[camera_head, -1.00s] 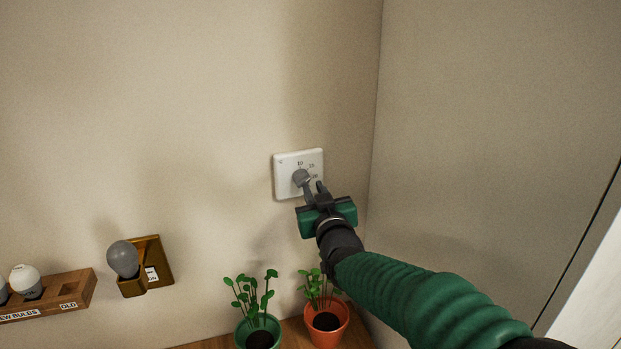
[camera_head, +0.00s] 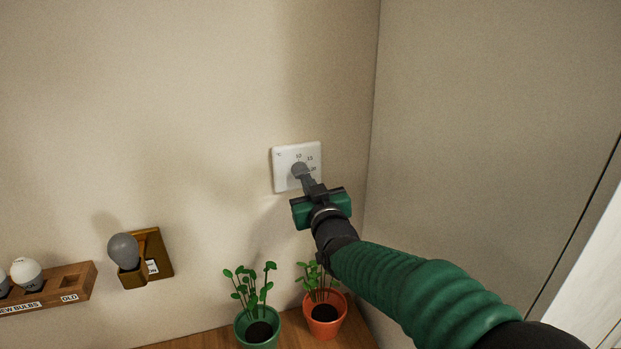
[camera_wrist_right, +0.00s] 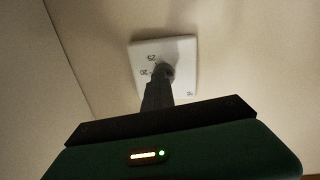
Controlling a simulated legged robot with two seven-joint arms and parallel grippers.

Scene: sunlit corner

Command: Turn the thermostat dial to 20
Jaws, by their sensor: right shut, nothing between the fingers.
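In the right wrist view the shut fingers (camera_wrist_right: 160,80) cover part of the dial and plate (camera_wrist_right: 185,50). My left gripper does not show.
Below stand a green pot (camera_head: 258,328) and an orange pot (camera_head: 325,315) with seedlings on a wooden surface (camera_head: 190,343). At left are a bulb (camera_head: 123,250) in a brass wall fitting (camera_head: 159,255) and a wooden bulb rack (camera_head: 70,284). A side wall (camera_head: 480,110) bounds the right.

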